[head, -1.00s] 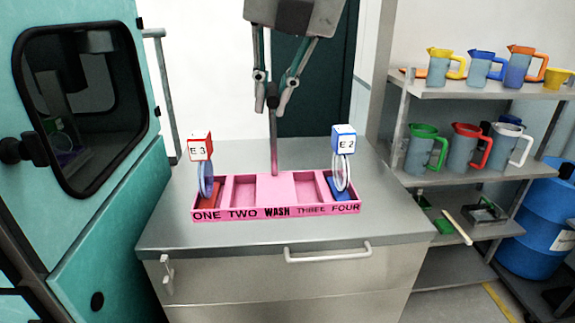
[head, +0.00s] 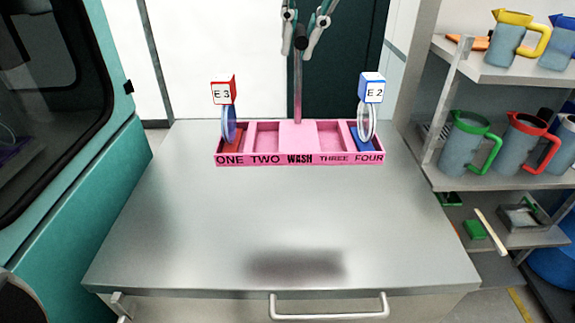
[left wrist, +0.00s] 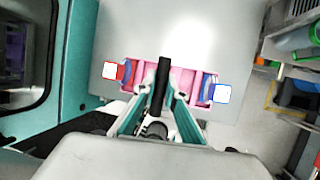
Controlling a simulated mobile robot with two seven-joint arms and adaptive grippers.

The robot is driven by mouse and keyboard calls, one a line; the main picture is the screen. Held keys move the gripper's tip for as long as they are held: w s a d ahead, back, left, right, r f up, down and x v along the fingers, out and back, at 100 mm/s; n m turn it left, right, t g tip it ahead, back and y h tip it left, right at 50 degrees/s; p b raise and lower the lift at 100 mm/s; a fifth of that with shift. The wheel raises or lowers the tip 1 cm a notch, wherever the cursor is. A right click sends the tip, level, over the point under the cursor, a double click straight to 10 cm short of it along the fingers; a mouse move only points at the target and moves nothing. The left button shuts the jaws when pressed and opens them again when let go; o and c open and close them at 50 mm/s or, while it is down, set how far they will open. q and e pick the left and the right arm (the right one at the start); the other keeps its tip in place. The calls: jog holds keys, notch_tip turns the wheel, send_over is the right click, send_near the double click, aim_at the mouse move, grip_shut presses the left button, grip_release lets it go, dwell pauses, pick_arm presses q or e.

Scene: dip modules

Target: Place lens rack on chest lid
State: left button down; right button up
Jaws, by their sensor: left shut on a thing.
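The lens rack (head: 298,134) is a pink tray lettered ONE, TWO, WASH, THREE, FOUR, with a thin upright post topped by a dark knob. A round lens with a red E3 tag (head: 222,92) stands in its left end and one with a blue E2 tag (head: 371,90) in its right end. My left gripper (head: 303,40) is shut on the post's top and holds the rack level above the grey chest lid (head: 280,215). The rack also shows under the gripper in the left wrist view (left wrist: 195,80). My right gripper is out of view.
A teal cabinet (head: 115,150) with a dark window stands close at the left. Shelves (head: 480,180) with coloured jugs stand at the right. A handle (head: 330,310) is on the chest's front. The lid's top is bare, with a dark shadow near its front edge.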

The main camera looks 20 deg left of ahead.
aim_at(298, 133)
pick_arm(q)
jog(key=shift+w, duration=0.15)
jog(key=shift+f, duration=0.35)
notch_tip(298, 133, down, 15)
jog(key=shift+r, duration=0.1)
notch_tip(298, 133, down, 4)
jog(key=shift+f, duration=0.25)
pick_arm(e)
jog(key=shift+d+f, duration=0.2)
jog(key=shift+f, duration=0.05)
pick_arm(q)
jog(key=c, duration=2.4)
grip_release()
jog(key=shift+f, duration=0.1)
jog(key=o, duration=0.3)
